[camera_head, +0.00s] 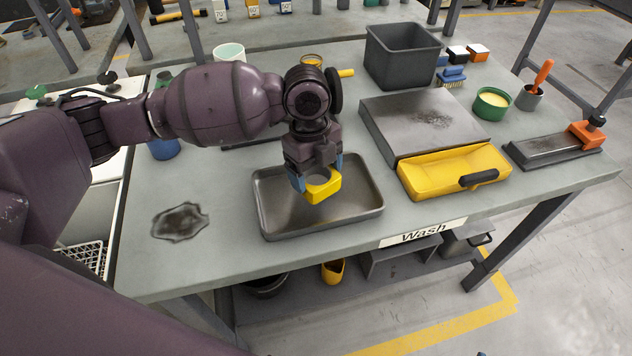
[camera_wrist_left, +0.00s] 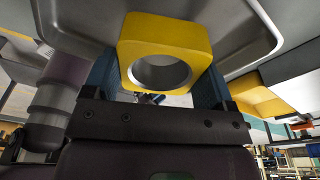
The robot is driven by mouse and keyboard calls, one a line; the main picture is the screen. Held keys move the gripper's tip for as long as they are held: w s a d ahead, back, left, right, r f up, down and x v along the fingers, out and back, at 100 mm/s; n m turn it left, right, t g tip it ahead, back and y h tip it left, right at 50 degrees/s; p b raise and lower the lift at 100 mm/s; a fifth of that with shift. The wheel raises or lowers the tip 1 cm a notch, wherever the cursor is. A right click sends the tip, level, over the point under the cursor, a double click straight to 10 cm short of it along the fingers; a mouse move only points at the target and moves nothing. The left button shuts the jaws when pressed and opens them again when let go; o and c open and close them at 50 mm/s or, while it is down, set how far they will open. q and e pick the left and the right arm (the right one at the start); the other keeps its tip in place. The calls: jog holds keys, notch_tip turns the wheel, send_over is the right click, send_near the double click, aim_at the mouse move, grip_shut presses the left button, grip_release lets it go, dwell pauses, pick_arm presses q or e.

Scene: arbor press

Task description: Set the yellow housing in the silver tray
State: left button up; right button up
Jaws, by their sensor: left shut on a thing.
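The yellow housing (camera_head: 322,187) is a small block with a round, metal-lined bore. My left gripper (camera_head: 319,178) is shut on the housing, with a blue finger on each side of it. The silver tray (camera_head: 353,208) is a shallow metal pan on the grey bench, and the housing is over its middle. In the left wrist view the housing (camera_wrist_left: 166,52) shows between the fingers, with the tray (camera_wrist_left: 256,22) behind it. I cannot tell whether the housing touches the tray floor.
A yellow tray with a black handle (camera_head: 430,172) and a flat grey metal box (camera_head: 420,125) stand right of the silver tray. A grey bin (camera_head: 400,62) stands behind.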

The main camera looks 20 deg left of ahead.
pick_arm(q)
notch_tip(320, 180, down, 4)
jog(key=shift+r, duration=0.1)
jog(key=o, duration=1)
